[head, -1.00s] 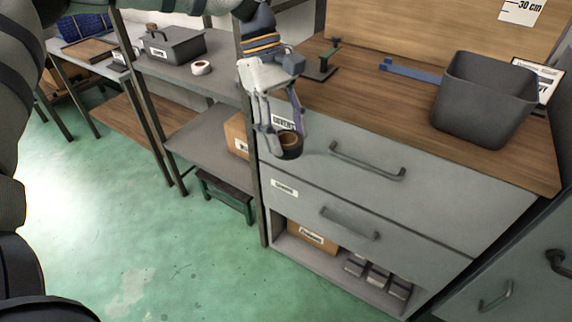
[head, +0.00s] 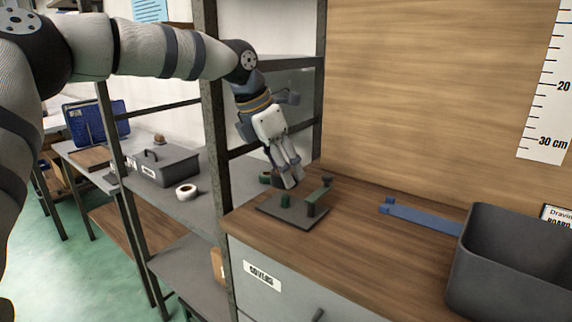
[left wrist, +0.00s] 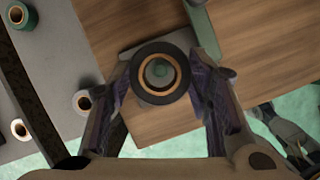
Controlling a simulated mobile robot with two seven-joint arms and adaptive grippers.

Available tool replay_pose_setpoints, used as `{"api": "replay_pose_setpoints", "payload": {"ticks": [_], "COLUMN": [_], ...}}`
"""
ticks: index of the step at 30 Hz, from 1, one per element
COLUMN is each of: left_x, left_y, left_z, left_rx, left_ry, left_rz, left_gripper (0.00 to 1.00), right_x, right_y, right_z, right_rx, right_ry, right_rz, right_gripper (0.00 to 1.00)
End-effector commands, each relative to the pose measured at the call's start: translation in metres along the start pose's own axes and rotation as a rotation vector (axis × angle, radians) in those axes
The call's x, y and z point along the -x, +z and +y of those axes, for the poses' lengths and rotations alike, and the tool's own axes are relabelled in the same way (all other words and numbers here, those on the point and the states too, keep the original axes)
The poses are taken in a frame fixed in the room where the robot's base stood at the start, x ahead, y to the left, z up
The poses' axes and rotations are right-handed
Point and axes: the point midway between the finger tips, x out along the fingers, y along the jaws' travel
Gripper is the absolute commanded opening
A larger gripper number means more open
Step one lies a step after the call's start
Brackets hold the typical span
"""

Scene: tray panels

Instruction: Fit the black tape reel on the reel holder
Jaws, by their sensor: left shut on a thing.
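My left gripper (head: 287,182) is shut on the black tape reel (head: 277,177), which has a brown core. In the left wrist view the reel (left wrist: 138,87) sits between the two fingers. The reel holder (head: 272,212) is a dark plate on the wooden worktop, with a short green post (head: 285,200) and a taller post with a green arm (head: 320,192). In the left wrist view the green post's top (left wrist: 159,72) shows through the reel's hole. In the head view the reel appears above the post. A gripper-like part of mine (left wrist: 285,125) shows at lower right; its jaws are unclear.
A blue bar (head: 425,216) and a dark grey bin (head: 515,270) stand to the right on the worktop. A shelf on the left holds a white tape reel (head: 186,190) and a grey lidded box (head: 165,165). A shelf upright (head: 212,130) stands close beside the arm.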

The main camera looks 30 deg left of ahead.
Motion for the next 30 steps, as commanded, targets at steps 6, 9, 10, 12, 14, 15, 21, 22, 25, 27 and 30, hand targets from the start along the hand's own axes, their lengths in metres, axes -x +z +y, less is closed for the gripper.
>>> {"api": "replay_pose_setpoints", "payload": {"ticks": [6, 9, 10, 12, 14, 15, 21, 22, 25, 27, 30], "left_x": [-0.030, -0.036, -0.036, -0.038, -0.038, -0.038, -0.037, -0.037, -0.037, -0.037, -0.037], "left_y": [-0.012, -0.015, -0.015, -0.016, -0.016, -0.016, -0.016, -0.016, -0.016, -0.016, -0.016], "left_z": [0.000, -0.001, -0.001, -0.001, -0.001, -0.001, -0.001, -0.001, -0.001, -0.001, -0.001], "left_rx": [0.000, -0.001, -0.001, -0.001, -0.001, -0.001, -0.001, -0.002, -0.002, -0.002, -0.001], "left_ry": [-0.003, -0.003, -0.003, -0.002, -0.002, -0.002, -0.002, -0.002, -0.002, -0.002, -0.003], "left_rz": [0.007, 0.005, 0.004, 0.002, 0.001, 0.001, 0.001, 0.001, 0.001, 0.001, 0.001], "left_gripper": [0.20, 0.20, 0.20, 0.20, 0.20, 0.20, 0.20, 0.20, 0.20, 0.20, 0.20], "right_x": [-0.008, -0.010, -0.010, -0.010, -0.010, -0.010, -0.010, -0.010, -0.010, -0.010, -0.009], "right_y": [0.006, 0.006, 0.007, 0.007, 0.007, 0.006, 0.006, 0.006, 0.006, 0.006, 0.006], "right_z": [0.000, 0.000, 0.000, 0.000, 0.000, 0.000, 0.000, 0.000, 0.000, 0.000, 0.000], "right_rx": [0.000, 0.000, 0.000, 0.000, 0.000, 0.000, 0.000, 0.000, 0.000, 0.000, 0.000], "right_ry": [0.001, 0.001, 0.001, 0.001, 0.001, 0.001, 0.001, 0.001, 0.001, 0.001, 0.001], "right_rz": [-0.026, -0.030, -0.031, -0.031, -0.031, -0.031, -0.030, -0.030, -0.030, -0.030, -0.027], "right_gripper": [0.00, 0.00, 0.00, 0.00, 0.00, 0.00, 0.00, 0.00, 0.00, 0.00, 0.00]}}
